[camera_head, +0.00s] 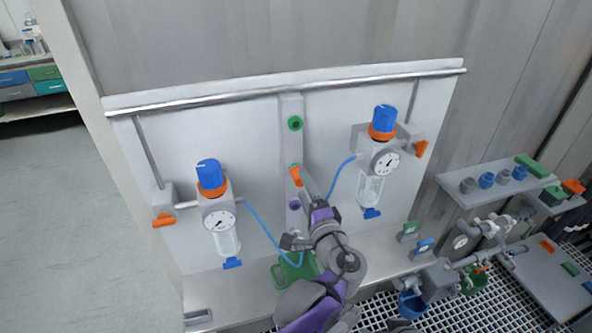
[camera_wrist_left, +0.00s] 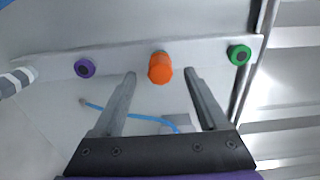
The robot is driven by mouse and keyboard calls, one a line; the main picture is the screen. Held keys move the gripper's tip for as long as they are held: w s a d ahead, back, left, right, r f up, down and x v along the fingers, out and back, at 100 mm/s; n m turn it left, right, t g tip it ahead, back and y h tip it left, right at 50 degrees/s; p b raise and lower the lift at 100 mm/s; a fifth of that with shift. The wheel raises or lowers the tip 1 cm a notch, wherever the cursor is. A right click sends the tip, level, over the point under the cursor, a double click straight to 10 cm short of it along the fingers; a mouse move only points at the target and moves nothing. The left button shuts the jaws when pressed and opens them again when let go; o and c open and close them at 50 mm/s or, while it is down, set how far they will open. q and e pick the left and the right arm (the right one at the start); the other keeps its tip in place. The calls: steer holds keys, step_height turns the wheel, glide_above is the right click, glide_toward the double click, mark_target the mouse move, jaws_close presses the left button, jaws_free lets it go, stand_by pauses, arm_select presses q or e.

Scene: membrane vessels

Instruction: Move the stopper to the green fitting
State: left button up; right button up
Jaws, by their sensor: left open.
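The orange stopper (camera_head: 296,172) sits at the middle of a vertical strip on the white panel; it also shows in the left wrist view (camera_wrist_left: 160,68). The green fitting (camera_head: 295,123), a ring with a dark centre, is above it on the strip; in the wrist view it is at the right (camera_wrist_left: 239,54). My left gripper (camera_wrist_left: 160,76) is open, its two fingers on either side of the stopper in that view, with visible gaps. In the head view the left gripper (camera_head: 306,183) is right at the stopper. I cannot tell how deep the fingers reach. My right gripper is not in view.
A purple fitting (camera_head: 294,205) is below the stopper on the strip. Two blue-capped regulators with gauges (camera_head: 219,221) (camera_head: 386,160) flank it, with blue hoses near my arm. A metal rail (camera_head: 230,99) runs above. A grey shelf (camera_head: 460,199) with several small parts is at right.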

mark_target(301, 185)
arm_select(q)
steer(key=shift+x, duration=1.85)
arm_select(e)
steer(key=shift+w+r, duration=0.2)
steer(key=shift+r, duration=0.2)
arm_select(q)
steer(key=shift+p, duration=0.35)
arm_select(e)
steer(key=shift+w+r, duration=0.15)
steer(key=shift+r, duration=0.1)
arm_select(q)
steer(key=shift+c, duration=0.3)
jaws_close()
steer(key=shift+s+d, duration=0.1)
steer(key=shift+s, duration=0.1)
steer(key=shift+v, duration=2.85)
